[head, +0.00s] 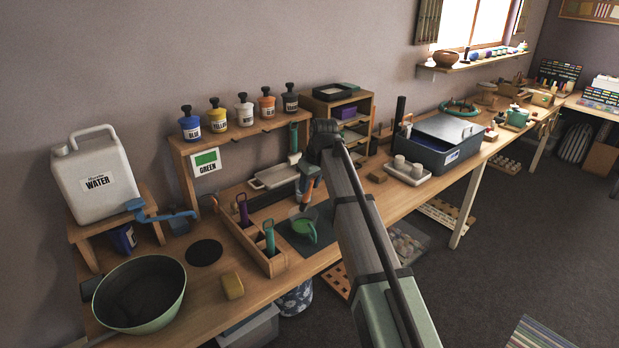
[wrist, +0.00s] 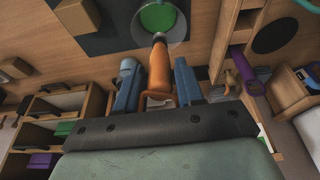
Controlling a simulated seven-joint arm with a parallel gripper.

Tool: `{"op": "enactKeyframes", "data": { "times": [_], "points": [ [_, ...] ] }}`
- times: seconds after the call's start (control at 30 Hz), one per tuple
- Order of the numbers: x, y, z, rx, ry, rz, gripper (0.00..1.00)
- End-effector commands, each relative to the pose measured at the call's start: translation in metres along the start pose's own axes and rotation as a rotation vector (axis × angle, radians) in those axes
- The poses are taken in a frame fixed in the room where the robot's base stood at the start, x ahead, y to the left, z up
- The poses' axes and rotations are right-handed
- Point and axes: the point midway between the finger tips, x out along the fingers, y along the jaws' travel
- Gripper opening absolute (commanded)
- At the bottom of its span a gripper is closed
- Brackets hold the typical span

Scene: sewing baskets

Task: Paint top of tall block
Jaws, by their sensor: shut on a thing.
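My gripper (head: 312,172) is shut on an orange-handled tool, probably a brush, which points down. In the wrist view my gripper's blue-grey fingers (wrist: 158,84) flank the orange handle (wrist: 158,66). The tool's lower end is over or in a cup of green paint (head: 303,226); I cannot tell whether it touches the paint. The green paint (wrist: 157,17) also shows in the wrist view. A wooden block (wrist: 76,17) stands on a dark mat beside the cup; my arm hides it in the head view. I cannot judge its height.
A wooden rack (head: 274,262) with purple and teal-handled tools stands left of the cup. A green label card (head: 206,162) hangs below the shelf of paint bottles. A smaller wooden block (head: 377,176) and a white tray (head: 408,171) lie to the right. A green bowl (head: 178,308) stands front left.

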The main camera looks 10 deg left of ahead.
Motion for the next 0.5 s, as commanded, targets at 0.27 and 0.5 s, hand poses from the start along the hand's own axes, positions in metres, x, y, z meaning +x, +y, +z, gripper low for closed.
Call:
{"op": "enactKeyframes", "data": {
  "times": [0.27,0.5],
  "points": [
    [0.022,0.0,0.007,0.0,-0.001,-0.001,0.07],
    [0.04,-0.001,0.013,0.0,-0.001,-0.001,0.07]
  ]
}}
